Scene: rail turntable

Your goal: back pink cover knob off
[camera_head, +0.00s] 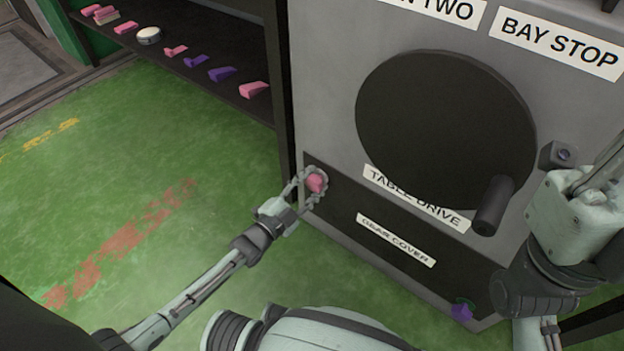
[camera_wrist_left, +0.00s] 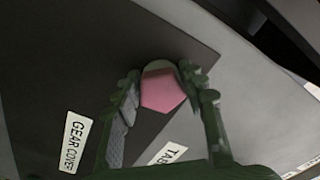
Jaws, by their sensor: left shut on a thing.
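The pink knob (camera_head: 316,183) sits at the upper left end of the dark gear cover panel (camera_head: 345,220), below the large black disc. My left gripper (camera_head: 313,180) is shut on the pink knob, with a finger on each side of it. In the left wrist view the pink knob (camera_wrist_left: 162,91) shows a flat angular face between the two fingertips (camera_wrist_left: 160,78). A purple knob (camera_head: 461,311) is at the lower right end of the panel. My right arm is at the right edge of the head view, and its fingertips are not clearly seen.
A black disc with a handle (camera_head: 493,205) stands out from the grey cabinet (camera_head: 325,60). A dark shelf (camera_head: 190,45) at the upper left holds several pink and purple pieces and a white round thing (camera_head: 149,35). The green floor (camera_head: 90,200) on the left is clear.

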